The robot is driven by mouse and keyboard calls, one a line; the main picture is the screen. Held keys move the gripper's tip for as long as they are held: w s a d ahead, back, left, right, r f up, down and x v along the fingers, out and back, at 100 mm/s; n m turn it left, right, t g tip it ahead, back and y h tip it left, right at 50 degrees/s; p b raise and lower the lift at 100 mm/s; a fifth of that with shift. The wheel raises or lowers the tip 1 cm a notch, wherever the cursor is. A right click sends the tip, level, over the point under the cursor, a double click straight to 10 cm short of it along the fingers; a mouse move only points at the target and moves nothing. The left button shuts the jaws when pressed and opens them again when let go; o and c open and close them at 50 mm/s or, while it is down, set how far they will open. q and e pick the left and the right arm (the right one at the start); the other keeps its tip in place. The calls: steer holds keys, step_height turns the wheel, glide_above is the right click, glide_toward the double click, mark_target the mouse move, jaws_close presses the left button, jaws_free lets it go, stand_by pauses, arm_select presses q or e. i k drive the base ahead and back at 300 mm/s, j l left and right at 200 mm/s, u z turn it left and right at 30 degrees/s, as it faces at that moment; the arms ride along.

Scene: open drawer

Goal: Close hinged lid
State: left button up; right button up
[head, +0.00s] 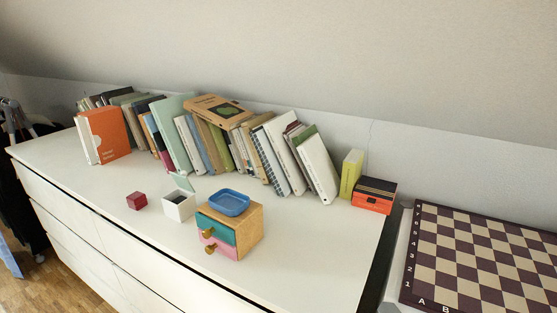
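A small white box (180,209) stands on the white dresser top, left of a small wooden drawer unit. Its hinged lid (183,183) is pale green and stands up, tilted open, at the back of the box. The inside of the box looks dark, and I cannot tell what it holds. Neither of my grippers shows in the head view.
A wooden unit (250,233) with teal and pink drawers and a blue tray (229,202) on top stands right of the box. A dark red cube (137,201) lies left. Books (200,140) line the back. The dresser top (85,165) is clear at front left.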

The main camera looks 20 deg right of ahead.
mark_target(181, 180)
steer(key=i+j+z, duration=0.15)
steer(key=z, duration=0.25)
steer(key=i+j+z, duration=0.1)
steer(key=j+z, duration=0.3)
steer(key=i+j+z, duration=0.1)
steer(key=j+z, duration=0.7)
steer(key=l, duration=0.1)
